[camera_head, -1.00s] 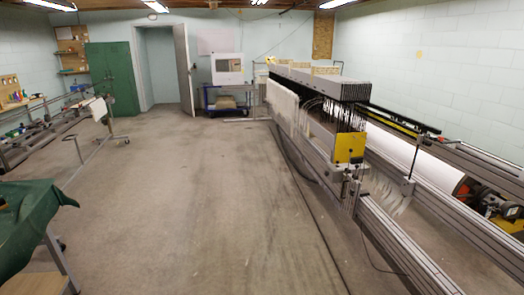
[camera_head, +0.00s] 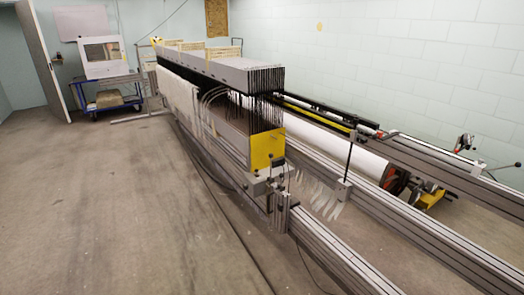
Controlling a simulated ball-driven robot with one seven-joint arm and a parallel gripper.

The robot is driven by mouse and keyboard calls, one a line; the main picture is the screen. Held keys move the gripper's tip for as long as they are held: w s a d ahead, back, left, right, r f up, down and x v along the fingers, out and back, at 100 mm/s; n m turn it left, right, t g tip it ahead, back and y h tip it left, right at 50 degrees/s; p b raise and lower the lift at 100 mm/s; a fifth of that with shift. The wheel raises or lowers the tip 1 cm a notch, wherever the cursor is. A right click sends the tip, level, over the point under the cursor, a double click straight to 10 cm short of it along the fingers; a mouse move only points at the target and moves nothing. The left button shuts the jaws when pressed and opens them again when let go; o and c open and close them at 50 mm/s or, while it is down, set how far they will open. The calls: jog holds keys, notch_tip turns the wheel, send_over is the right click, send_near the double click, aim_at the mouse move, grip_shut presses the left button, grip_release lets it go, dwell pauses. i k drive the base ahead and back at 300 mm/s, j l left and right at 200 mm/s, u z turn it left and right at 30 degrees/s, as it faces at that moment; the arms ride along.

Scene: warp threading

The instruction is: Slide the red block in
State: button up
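I see no red block that I can make out in the head view. A long loom-like machine (camera_head: 215,68) runs from the back left toward the front right, with a grey top and rows of dark hanging wires. A yellow end plate (camera_head: 266,151) closes its near end, with a small metal mechanism (camera_head: 275,186) below it. Small red parts show beside a white roller (camera_head: 355,163), too small to identify. My gripper is not in view.
Metal rails (camera_head: 345,262) extend from the machine to the lower right. Open concrete floor (camera_head: 95,215) lies to the left. A blue cart (camera_head: 108,103) stands at the back left near an open door (camera_head: 42,55). A dark cable lies along the floor beside the machine.

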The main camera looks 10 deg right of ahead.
aim_at(379, 134)
jog(key=i+z, duration=0.8)
jog(key=k, duration=0.05)
